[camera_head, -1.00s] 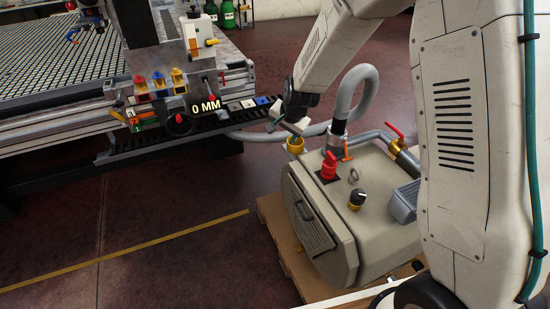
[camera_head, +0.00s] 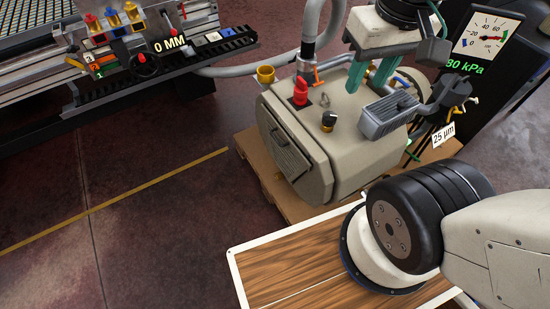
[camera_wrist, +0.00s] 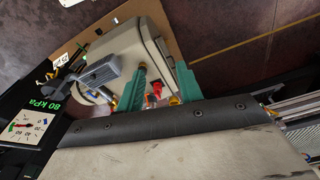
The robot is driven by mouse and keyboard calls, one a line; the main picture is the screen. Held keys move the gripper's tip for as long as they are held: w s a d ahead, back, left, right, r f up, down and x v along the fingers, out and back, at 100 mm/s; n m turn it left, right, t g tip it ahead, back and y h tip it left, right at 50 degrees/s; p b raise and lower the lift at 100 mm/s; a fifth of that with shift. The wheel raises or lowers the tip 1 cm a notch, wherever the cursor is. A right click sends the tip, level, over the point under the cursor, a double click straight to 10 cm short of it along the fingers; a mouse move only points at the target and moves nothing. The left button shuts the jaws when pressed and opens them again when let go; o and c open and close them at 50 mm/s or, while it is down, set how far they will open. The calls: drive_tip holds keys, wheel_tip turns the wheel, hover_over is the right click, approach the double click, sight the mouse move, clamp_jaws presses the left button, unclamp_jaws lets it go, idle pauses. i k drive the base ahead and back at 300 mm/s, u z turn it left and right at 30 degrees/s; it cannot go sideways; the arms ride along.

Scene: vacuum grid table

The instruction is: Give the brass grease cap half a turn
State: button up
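The brass cup-shaped cap (camera_head: 265,75) stands upright at the far left corner of the beige pump housing (camera_head: 340,150). My gripper (camera_head: 365,88) is over the right part of the housing, well to the right of the cap and apart from it. Its two green fingers are spread with nothing between them. In the wrist view the open fingers (camera_wrist: 161,72) point toward the housing, with a red knob (camera_wrist: 153,98) visible between them. A small brass piece shows at the palm's right edge there; I cannot tell whether it is the cap.
A red knob (camera_head: 300,92), a metal ring and a black knob (camera_head: 328,120) stand on the housing. A grey finned block (camera_head: 388,115) is at its right. A grey hose (camera_head: 325,25) rises behind. A gauge panel (camera_head: 485,40) stands at the right. Floor at the left is clear.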

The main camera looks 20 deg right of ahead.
sight(278, 176)
drive_tip(key=k, duration=0.4)
drive_tip(key=u, duration=1.7)
drive_tip(key=i, duration=2.05)
drive_tip(key=z, duration=2.65)
